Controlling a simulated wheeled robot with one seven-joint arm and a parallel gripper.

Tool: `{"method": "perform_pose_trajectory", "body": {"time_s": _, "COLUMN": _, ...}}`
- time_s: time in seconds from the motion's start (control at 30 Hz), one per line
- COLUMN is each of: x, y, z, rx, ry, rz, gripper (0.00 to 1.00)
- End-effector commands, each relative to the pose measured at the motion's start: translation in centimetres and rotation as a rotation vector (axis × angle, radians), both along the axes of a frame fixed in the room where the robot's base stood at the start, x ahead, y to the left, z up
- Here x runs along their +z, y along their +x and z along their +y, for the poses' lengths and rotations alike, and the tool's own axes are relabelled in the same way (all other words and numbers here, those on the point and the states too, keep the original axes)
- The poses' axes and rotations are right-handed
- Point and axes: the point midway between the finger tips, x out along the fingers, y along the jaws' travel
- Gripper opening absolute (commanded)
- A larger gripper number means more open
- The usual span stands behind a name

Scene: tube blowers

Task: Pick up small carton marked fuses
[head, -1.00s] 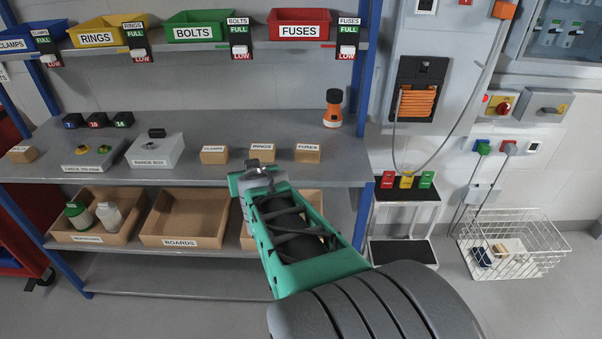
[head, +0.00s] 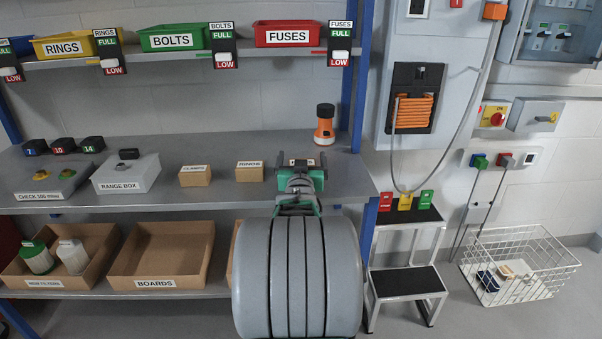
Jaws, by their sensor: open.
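The small carton marked fuses is almost wholly hidden behind my gripper in the head view; only a sliver of what looks like its top (head: 301,161) shows between the fingers. My gripper (head: 301,168) is open at the shelf's middle level, right of the carton marked rings (head: 249,173). Its green and dark parts are around or just in front of the spot of the fuses carton. I cannot tell whether the fingers touch it.
The carton marked clamps (head: 195,177) stands further left, beside the range box (head: 127,174). A blue shelf post (head: 360,90) rises to the right. The red fuses bin (head: 289,36) is on the shelf above.

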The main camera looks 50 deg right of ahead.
Motion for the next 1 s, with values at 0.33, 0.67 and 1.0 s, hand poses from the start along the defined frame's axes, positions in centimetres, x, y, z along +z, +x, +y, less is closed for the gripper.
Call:
{"method": "perform_pose_trajectory", "body": {"time_s": 0.33, "x": 0.05, "y": 0.33, "z": -0.19, "rx": 0.003, "ry": 0.0, "rz": 0.0, "gripper": 0.85}}
{"method": "perform_pose_trajectory", "body": {"time_s": 0.67, "x": 0.03, "y": 0.34, "z": -0.15, "rx": 0.003, "ry": 0.001, "rz": 0.001, "gripper": 0.58}}
{"method": "perform_pose_trajectory", "body": {"time_s": 1.0, "x": 0.01, "y": 0.34, "z": -0.15, "rx": 0.003, "ry": 0.001, "rz": 0.001, "gripper": 0.3}}
